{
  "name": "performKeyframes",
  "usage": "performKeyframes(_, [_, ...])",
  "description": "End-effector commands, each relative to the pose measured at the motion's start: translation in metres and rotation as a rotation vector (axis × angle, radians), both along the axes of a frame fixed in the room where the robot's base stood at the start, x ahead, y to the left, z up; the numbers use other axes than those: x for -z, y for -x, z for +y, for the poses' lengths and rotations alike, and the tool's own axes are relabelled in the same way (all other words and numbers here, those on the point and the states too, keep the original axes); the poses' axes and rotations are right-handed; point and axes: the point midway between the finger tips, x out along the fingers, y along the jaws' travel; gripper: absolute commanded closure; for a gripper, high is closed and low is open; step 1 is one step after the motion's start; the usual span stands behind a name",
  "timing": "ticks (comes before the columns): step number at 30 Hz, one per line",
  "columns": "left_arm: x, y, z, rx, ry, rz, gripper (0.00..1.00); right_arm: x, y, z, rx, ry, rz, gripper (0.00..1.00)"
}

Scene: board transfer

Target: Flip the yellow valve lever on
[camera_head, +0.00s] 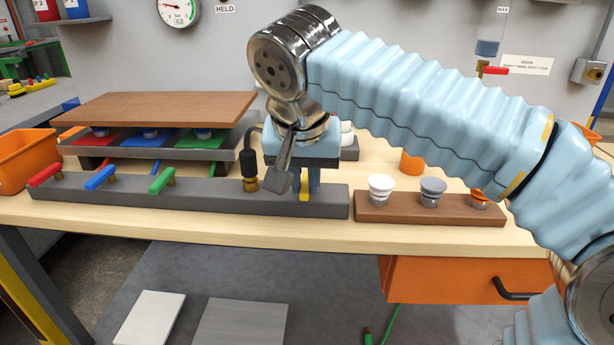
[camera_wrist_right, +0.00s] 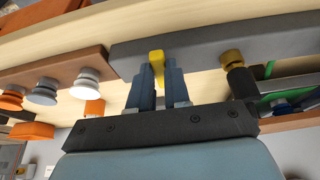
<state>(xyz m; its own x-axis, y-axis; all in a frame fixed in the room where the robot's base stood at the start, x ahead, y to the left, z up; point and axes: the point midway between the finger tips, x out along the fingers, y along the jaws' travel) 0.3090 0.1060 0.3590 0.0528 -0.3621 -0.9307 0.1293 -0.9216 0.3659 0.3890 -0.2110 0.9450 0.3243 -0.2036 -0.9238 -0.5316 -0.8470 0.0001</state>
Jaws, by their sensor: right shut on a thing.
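The yellow valve lever (camera_head: 304,187) stands at the right end of the dark grey valve bar (camera_head: 215,194) on the workbench. It also shows in the right wrist view (camera_wrist_right: 157,60), between the blue fingers. My right gripper (camera_head: 304,184) points down at the bar and is shut on the yellow lever. The lever's valve body is hidden. My left gripper is not in view.
Red (camera_head: 45,173), blue (camera_head: 100,178) and green (camera_head: 162,180) levers sit left along the bar. A brass fitting with a black hose (camera_head: 250,170) stands close left of the gripper. A wooden block (camera_head: 400,208) with knobs is right. A brown board (camera_head: 155,108) lies behind.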

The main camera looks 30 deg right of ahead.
Motion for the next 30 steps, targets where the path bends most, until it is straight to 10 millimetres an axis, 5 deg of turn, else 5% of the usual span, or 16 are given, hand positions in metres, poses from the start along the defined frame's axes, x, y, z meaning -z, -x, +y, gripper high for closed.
performKeyframes(11, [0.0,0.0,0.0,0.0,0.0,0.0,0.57,0.0,0.0,0.0,0.006,-0.001,-0.002,1.0])
performKeyframes(12, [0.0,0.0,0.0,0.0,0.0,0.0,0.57,0.0,0.0,0.0,0.006,-0.001,-0.002,0.8])
performKeyframes(17, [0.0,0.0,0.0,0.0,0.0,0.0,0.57,0.0,0.0,0.0,0.005,-0.001,-0.001,0.57])
performKeyframes(30, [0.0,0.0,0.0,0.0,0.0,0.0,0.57,-0.015,0.009,-0.006,0.005,-0.002,-0.003,0.57])
